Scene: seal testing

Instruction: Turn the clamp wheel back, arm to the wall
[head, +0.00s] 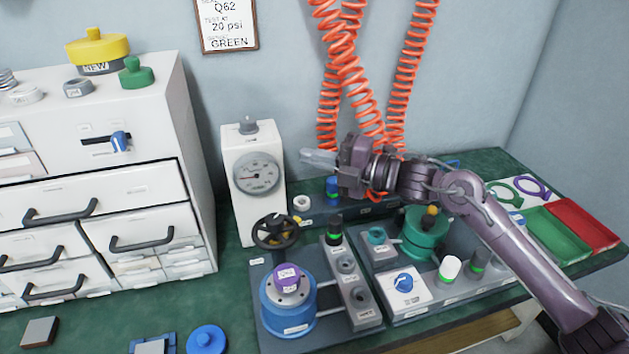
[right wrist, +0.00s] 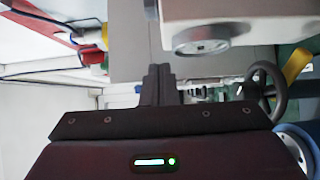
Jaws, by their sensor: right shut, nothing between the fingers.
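The black clamp wheel (head: 275,231) stands on the grey fixture, behind the blue round pot (head: 287,308) with a purple cap (head: 286,277). It also shows at the right of the right wrist view (right wrist: 265,90), beside a yellow part (right wrist: 298,65). I cannot clearly make out the clamp's arm. My right gripper (head: 318,160) is shut and empty, its fingers pointing left, in the air above and to the right of the wheel and apart from it. Its closed fingers show in the right wrist view (right wrist: 157,85). My left gripper is not in view.
A white gauge box (head: 252,205) stands behind the wheel. Orange coiled hoses (head: 365,90) hang behind my right gripper. A green pot (head: 424,235) and a switch panel (head: 403,285) stand right of the fixture. White drawers (head: 100,190) stand at left; green and red trays (head: 585,222) lie far right.

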